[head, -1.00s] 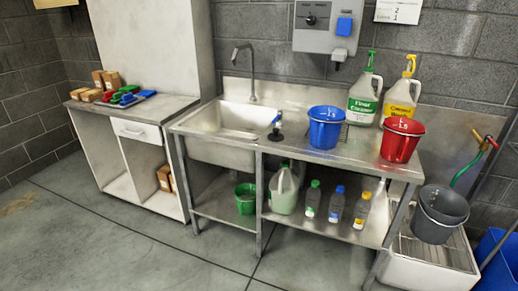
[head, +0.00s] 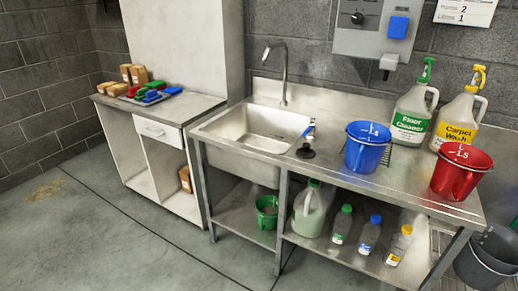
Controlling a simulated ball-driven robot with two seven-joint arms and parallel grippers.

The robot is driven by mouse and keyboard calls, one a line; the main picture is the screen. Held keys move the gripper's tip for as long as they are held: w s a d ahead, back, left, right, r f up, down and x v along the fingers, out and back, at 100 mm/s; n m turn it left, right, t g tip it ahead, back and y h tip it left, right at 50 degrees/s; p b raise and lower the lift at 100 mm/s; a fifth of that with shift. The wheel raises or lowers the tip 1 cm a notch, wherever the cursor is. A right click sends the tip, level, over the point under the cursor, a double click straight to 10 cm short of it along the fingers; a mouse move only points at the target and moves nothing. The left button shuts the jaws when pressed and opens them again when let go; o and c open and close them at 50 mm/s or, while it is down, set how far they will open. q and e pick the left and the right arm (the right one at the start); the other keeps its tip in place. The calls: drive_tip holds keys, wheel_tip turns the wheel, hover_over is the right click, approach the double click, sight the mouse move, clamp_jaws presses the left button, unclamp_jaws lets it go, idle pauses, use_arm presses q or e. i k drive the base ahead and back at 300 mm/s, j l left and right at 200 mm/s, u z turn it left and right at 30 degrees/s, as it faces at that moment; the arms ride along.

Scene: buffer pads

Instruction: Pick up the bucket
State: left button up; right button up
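Several buckets are in the head view. A blue bucket (head: 366,147) stands upright on the steel counter right of the sink. A red bucket (head: 461,173) stands at the counter's right end. A small green bucket (head: 267,212) sits on the lower shelf under the sink. A dark grey bucket (head: 487,257) is low at the right edge, partly cut off by the frame and partly behind the counter leg. Which bucket the task means cannot be told. Neither of my grippers is in view.
The steel sink counter (head: 330,185) holds a Floor Cleaner jug (head: 411,117) and a Carpet Wash jug (head: 457,125) behind the buckets. Small bottles (head: 369,235) and a pale green jug (head: 309,212) stand on the lower shelf. A white cabinet (head: 150,165) is at left.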

sight(367, 144)
drive_tip(key=i+z, duration=0.1)
drive_tip(key=z, duration=0.5)
drive_tip(key=i+j+z, duration=0.8)
drive_tip(key=z, duration=0.15)
